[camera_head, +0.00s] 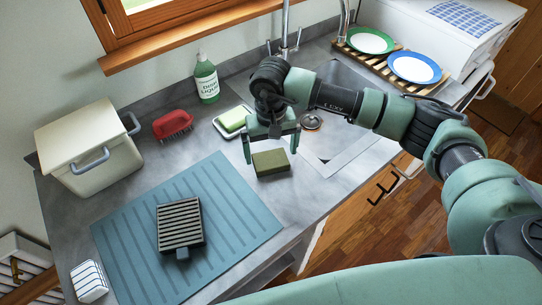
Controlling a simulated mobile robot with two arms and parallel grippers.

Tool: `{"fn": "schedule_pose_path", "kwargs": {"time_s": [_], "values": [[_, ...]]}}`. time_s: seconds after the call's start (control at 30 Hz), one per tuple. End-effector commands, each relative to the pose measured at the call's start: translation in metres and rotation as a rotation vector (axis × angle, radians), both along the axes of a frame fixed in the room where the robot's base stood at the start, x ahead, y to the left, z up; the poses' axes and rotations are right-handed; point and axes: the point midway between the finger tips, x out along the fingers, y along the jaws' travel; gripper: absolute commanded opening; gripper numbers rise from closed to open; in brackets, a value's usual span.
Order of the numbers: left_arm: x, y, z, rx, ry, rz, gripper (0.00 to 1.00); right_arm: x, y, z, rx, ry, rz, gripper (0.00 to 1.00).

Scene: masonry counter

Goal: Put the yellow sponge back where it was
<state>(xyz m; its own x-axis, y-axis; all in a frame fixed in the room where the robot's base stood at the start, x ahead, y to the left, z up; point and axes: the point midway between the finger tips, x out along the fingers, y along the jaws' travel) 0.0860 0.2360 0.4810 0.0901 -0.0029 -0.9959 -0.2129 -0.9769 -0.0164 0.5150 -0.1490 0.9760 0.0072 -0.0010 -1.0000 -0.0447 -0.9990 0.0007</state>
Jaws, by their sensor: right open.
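An olive-yellow sponge block (270,162) lies on the grey counter, right of the blue mat. A brighter yellow-green sponge (233,120) sits on a small white dish with a green rim (222,131), behind and left of it. I cannot tell for certain which of the two is the yellow sponge. My right gripper (271,146) points down with its fingers apart, one to each side of the olive-yellow block as seen from here. Nothing shows held between them. Whether the fingertips touch the counter is unclear. My left gripper is not in view.
A blue ribbed mat (125,247) bears a dark slatted block (180,222). Behind stand a cream bin (88,150), a red brush (172,124) and a green soap bottle (206,80). The sink (340,135) and a plate rack (437,84) are to the right.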

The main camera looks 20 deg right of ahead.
Motion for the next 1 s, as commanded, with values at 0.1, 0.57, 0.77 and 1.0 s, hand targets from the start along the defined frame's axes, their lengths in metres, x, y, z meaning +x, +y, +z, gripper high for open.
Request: {"fn": "schedule_pose_path", "kwargs": {"time_s": [0.1,0.57,0.77,1.0], "values": [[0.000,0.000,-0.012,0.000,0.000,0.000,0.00,0.002,0.000,0.026,0.002,-0.008,0.000,1.00],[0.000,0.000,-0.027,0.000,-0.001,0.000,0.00,-0.001,0.000,0.092,0.001,-0.001,0.000,1.00],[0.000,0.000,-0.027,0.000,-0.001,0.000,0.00,-0.001,0.000,0.094,0.001,-0.001,0.000,1.00],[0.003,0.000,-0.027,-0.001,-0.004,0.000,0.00,-0.001,0.000,0.093,0.001,0.000,0.000,1.00]]}}
